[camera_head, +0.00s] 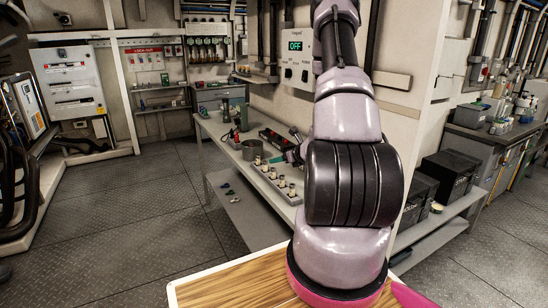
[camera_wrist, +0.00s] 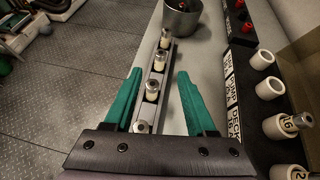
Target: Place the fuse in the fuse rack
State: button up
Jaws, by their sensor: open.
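My gripper (camera_wrist: 159,76) has teal fingers, spread open and empty in the wrist view. Below and between them runs a narrow grey rack (camera_wrist: 157,108) with several pale fuses with metal caps. One fuse (camera_wrist: 152,85) shows between the fingers, apart from both; I cannot tell how far below the tips it is. Another fuse (camera_wrist: 165,40) stands farther along. A black labelled block (camera_wrist: 238,62) with several white round pieces lies to the right; one piece (camera_wrist: 278,126) is marked 16 and has a metal-tipped part at it. In the head view, the grey rack (camera_head: 272,178) is on the bench, and my arm hides most of my gripper.
A metal pot (camera_wrist: 181,17) stands beyond the grey rack; it also shows in the head view (camera_head: 252,149). The bench (camera_head: 222,132) meets a wall on its right. Its left edge drops to a lower shelf (camera_head: 240,205). A wooden top (camera_head: 235,287) is nearest. Floor on the left is clear.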

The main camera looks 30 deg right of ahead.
jog(key=a+r+n+g+y, duration=0.1)
jog(key=a+r+n+y, duration=0.5)
jog(key=a+r, duration=0.6)
jog(key=s+a+r+n+g+y, duration=0.1)
jog(key=s+a+r+n+g, duration=0.3)
jog(key=s+a+r+n, duration=0.45)
jog(key=s+r+n+h, duration=0.7)
jog(key=s+r+n, duration=0.7)
jog(key=s, duration=0.4)
jog(key=shift+s+d+r+n, duration=0.15)
jog(key=shift+d+r+n, duration=0.15)
jog(key=shift+n, duration=0.25)
